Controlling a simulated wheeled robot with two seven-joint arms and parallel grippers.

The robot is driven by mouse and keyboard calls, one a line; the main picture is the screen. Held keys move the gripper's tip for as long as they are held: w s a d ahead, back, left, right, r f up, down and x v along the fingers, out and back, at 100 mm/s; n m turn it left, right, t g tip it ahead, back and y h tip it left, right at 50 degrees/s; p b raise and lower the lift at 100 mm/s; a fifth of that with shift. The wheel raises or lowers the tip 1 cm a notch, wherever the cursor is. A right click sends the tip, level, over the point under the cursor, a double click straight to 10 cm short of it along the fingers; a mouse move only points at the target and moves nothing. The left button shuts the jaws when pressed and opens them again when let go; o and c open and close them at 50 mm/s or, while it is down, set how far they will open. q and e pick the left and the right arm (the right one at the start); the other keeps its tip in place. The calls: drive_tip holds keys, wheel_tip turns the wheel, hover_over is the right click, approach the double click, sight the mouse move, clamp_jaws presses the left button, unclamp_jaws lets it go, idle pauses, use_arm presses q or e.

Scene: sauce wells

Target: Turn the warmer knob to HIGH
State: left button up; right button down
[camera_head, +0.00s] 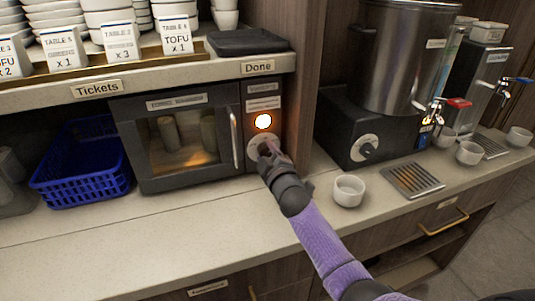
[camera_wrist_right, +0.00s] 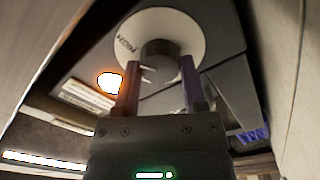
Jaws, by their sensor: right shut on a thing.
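The warmer (camera_head: 180,182) is a dark box with a glazed door and a vertical handle, under the counter shelf. Its right-hand panel has a lit orange lamp (camera_head: 263,121) and, below it, a round pale dial plate (camera_head: 253,141). The dial plate shows large in the right wrist view (camera_wrist_right: 190,30), with the grey warmer knob (camera_wrist_right: 160,62) at its middle. My right gripper (camera_head: 268,150) is at the dial and hides most of the knob in the head view. In the wrist view its two fingers (camera_wrist_right: 160,82) are shut on the knob from both sides. The dial's lettering is too small to read surely. My left gripper is out of view.
A blue basket (camera_head: 80,185) stands left of the warmer. A white cup (camera_head: 348,190) stands on the counter right of my right forearm. A large metal urn on a dark base with its own knob (camera_head: 364,148) stands farther right. The counter front is clear.

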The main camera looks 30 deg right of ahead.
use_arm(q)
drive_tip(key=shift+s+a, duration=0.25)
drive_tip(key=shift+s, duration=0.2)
use_arm(e)
drive_tip(key=shift+f, duration=0.1)
drive_tip(key=shift+c, duration=0.7)
unclamp_jaws()
drive_tip(key=shift+s+a+p, duration=0.1)
drive_tip(key=shift+s+p, duration=0.2)
drive_tip(key=shift+s, duration=0.1)
drive_tip(key=p+v, duration=0.2)
drive_tip(key=v, duration=0.7)
drive_tip(key=shift+p, duration=0.4)
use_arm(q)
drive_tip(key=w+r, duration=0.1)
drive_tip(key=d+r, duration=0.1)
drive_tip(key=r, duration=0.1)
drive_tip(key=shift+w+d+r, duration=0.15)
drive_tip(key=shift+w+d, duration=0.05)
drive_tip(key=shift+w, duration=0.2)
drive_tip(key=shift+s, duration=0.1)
